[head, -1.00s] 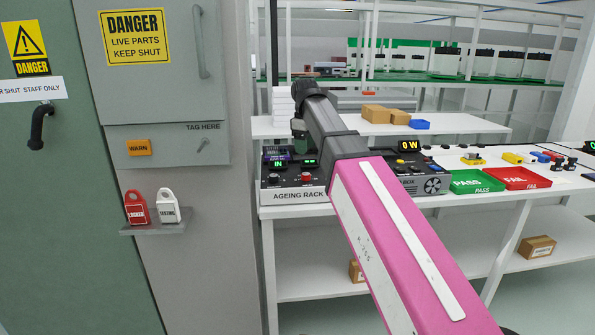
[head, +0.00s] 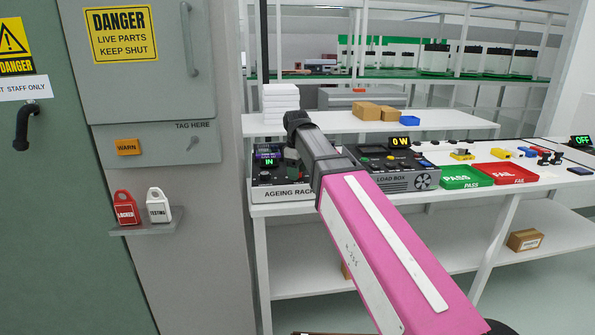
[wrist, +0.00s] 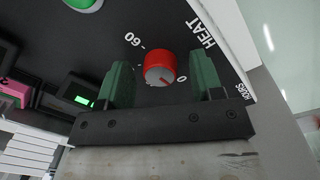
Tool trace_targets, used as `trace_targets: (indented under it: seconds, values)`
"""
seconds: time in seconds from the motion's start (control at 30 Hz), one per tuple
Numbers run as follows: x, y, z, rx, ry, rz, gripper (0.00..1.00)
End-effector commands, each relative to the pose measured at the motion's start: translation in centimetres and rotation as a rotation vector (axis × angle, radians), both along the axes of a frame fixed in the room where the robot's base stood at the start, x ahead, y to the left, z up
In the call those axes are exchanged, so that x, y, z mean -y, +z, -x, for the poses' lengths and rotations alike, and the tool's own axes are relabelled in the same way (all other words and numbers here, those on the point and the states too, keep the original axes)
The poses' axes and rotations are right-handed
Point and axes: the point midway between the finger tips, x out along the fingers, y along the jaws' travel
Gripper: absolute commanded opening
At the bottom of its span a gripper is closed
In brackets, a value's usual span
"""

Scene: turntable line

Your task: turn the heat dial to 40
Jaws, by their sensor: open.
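The heat dial (wrist: 160,68) is a red knob on a dark panel in the wrist view, with "HEAT", "60" and "0" printed around it. The pointer mark on its face is toward the 0 side. My gripper (wrist: 162,80) is open, with one green finger on each side of the dial and gaps showing. I cannot tell how deep the fingers reach. In the head view the panel is the ageing rack (head: 285,191), largely hidden behind my arm, and the dial is hidden there.
A green button (wrist: 84,3) is on the panel in the wrist view. The load box (head: 390,180) stands right of the rack, then the PASS tray (head: 468,184) and FAIL tray (head: 512,181). A grey cabinet (head: 165,85) with red and white tags is at the left.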

Motion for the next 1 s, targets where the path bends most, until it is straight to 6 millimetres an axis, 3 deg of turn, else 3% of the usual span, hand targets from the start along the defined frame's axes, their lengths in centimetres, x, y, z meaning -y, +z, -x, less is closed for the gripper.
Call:
trace_targets:
  seconds: [0.17,0.33,0.67,1.0]
  values:
    - [0.0,0.02,0.0,0.0,0.0,0.0,0.6]
    - [-0.01,0.03,-0.01,0.0,0.0,0.0,0.11]
    - [-0.02,0.05,-0.01,0.001,-0.026,0.0,0.11]
    - [-0.1,0.06,0.01,0.001,-0.225,0.0,0.11]
